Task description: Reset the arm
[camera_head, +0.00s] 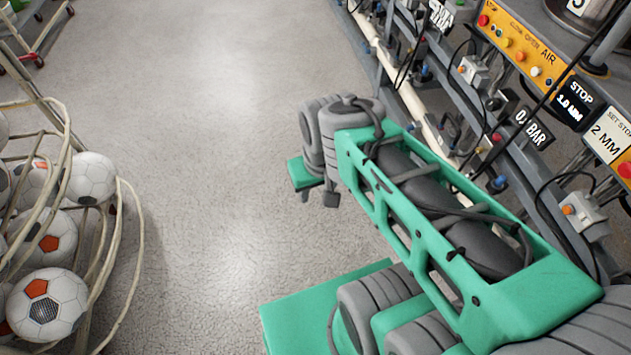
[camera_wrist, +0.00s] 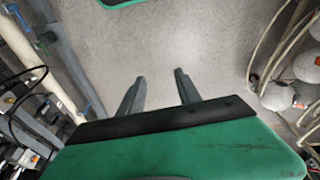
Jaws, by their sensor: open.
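My gripper (camera_wrist: 159,86) shows in the wrist view with its two grey fingers spread apart. Nothing is between them, only the bare floor beyond. In the head view my green and grey arm is bent, reaching up and left from the lower right. Its wrist end hangs over the floor, between the ball rack and the press machine. The gripper is mostly hidden there behind the wrist.
A wire rack (camera_head: 131,255) with several soccer balls (camera_head: 47,305) stands at the left. The press machine (camera_head: 525,45), with an orange button panel, cables and displays, lines the right side, close to my arm. The grey floor (camera_head: 215,130) between them is clear.

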